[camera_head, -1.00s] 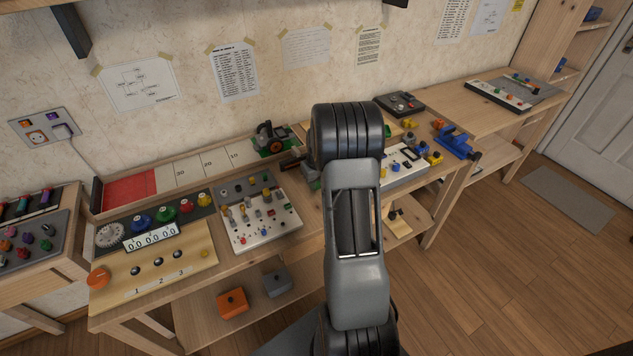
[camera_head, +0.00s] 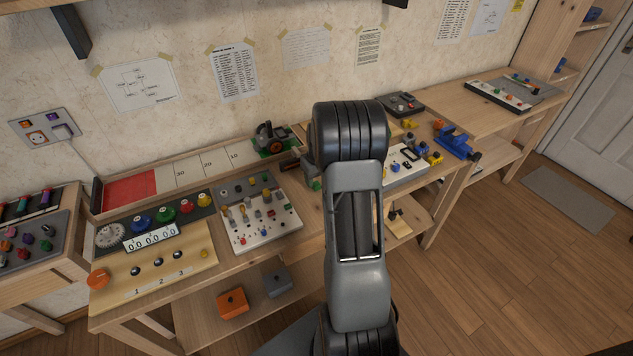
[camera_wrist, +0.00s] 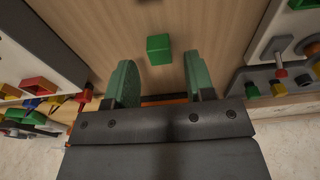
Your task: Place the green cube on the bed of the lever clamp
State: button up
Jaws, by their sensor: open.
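The green cube (camera_wrist: 159,49) sits on bare wooden bench top in the wrist view. My gripper (camera_wrist: 159,64) is open, with one green finger to each side of the cube's line. The cube lies just beyond the fingertips, roughly centred between them, and nothing is held. I cannot identify the lever clamp for certain. A blue clamp-like device (camera_head: 455,142) stands at the bench's right end, and a dark device on a green base (camera_head: 270,138) stands near the wall.
In the wrist view, a panel with coloured blocks (camera_wrist: 38,86) lies left and a panel with metal knobs (camera_wrist: 284,42) lies right. An orange strip (camera_wrist: 163,98) shows between the finger bases. In the head view, a white switch panel (camera_head: 262,232) is left of my arm.

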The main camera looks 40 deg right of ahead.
notch_tip(320, 180, up, 10)
jog(key=s+f, duration=0.1)
jog(key=s+a+r, duration=0.3)
jog(key=a, duration=0.3)
jog(key=s+a+r, duration=0.2)
jog(key=a+r, duration=0.1)
jog(key=a, duration=0.3)
jog(key=s+a+n+t, duration=0.1)
jog(key=s+a, duration=1)
jog(key=shift+s+f+n+t, duration=0.3)
jog(key=shift+t, duration=0.1)
jog(key=shift+s+a+f, duration=0.1)
jog(key=shift+s+a, duration=0.1)
jog(key=shift+c, duration=0.5)
